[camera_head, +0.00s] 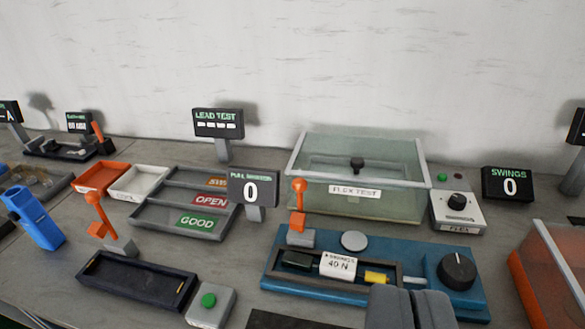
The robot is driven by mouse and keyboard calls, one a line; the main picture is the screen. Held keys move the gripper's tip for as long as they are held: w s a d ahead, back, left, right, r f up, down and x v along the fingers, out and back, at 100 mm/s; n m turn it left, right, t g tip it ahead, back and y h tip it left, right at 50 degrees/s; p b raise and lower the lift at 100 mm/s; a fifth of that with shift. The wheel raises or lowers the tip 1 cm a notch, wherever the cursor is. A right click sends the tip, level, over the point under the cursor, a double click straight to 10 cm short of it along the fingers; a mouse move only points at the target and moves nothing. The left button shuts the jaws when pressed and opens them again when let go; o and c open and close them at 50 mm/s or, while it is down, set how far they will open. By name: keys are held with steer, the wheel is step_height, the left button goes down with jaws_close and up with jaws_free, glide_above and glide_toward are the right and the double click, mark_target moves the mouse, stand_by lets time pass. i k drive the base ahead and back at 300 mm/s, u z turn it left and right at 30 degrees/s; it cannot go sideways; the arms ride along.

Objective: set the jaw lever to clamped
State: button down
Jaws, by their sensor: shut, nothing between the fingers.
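An orange lever with a round knob (298,205) stands nearly upright on a grey block at the left end of the blue pull tester base (280,286). It appears to be the jaw lever; I see no label on it. Beside it is a dark block (297,260), then a white gauge marked 40 N (338,265) and a yellow piece (376,278). My gripper (410,305) shows at the bottom edge as two grey fingers close together, shut and empty. It is in front of the base's right part, apart from the lever to its right.
Another orange lever (98,214) stands left by a dark tray (130,282) and green button (208,300). A black knob (457,270) is on the base's right end. The display (250,190) reads 0. A clear flex test box (390,200) stands behind.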

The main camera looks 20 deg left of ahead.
mark_target(297, 221)
steer(key=u, duration=0.05)
steer(key=i, duration=1)
steer(key=z, duration=0.1)
